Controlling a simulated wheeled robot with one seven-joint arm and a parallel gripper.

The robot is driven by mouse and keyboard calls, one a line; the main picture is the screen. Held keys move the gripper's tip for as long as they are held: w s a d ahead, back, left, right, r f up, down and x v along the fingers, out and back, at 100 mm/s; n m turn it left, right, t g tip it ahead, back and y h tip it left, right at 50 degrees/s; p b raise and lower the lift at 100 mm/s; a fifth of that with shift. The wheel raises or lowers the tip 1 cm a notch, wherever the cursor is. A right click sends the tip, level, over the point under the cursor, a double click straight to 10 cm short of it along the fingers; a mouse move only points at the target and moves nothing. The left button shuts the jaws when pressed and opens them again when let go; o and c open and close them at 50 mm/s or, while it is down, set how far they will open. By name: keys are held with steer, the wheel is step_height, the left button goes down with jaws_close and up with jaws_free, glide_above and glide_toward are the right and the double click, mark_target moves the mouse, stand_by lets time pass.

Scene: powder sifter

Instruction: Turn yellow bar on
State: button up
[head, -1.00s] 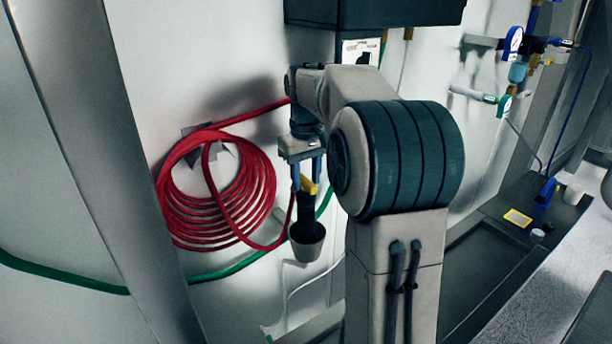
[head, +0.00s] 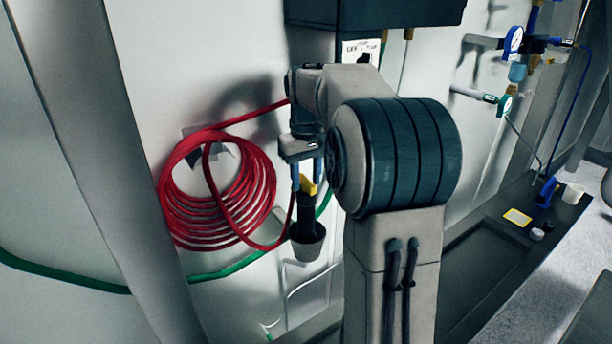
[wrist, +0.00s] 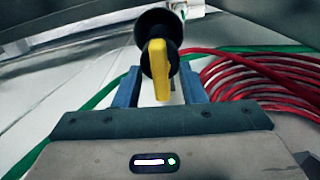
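The yellow bar (head: 308,186) is a small lever on a black fitting (head: 291,213) that runs down into a pale, cup-like opening (head: 307,248). In the wrist view the yellow bar (wrist: 159,68) points lengthwise toward my gripper, with the dark round fitting (wrist: 158,30) behind it. My gripper (head: 306,178) points down at the bar in the head view. In the wrist view its two blue fingers (wrist: 163,86) stand apart on either side of the bar, with a visible gap on each side. I cannot tell how deep the bar sits between the fingertips.
A coiled red hose (head: 215,190) hangs on the wall just left of my gripper. A green hose (head: 225,268) runs behind and below it. A dark box (head: 375,12) is mounted above.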

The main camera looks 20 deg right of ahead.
mark_target(306, 180)
steer(key=shift+r, duration=0.1)
step_height(306, 180, up, 14)
steer(key=shift+f+p, duration=0.2)
steer(key=shift+p, duration=0.25)
stand_by(0.4)
steer(key=s+a+f+t, duration=0.1)
steer(key=s+a+f, duration=0.2)
steer(key=s+f, duration=0.3)
steer(key=s+a+f+t, duration=0.1)
steer(key=s+a+f, duration=0.3)
steer(key=s+f, duration=0.3)
steer(key=s+a+f+m+t, duration=0.1)
steer(key=s+a+f, duration=0.2)
steer(key=s+f, duration=0.3)
steer(key=s, duration=0.5)
steer(key=shift+a+f, duration=0.35)
steer(key=shift+a, duration=0.05)
steer(key=shift+s, duration=0.15)
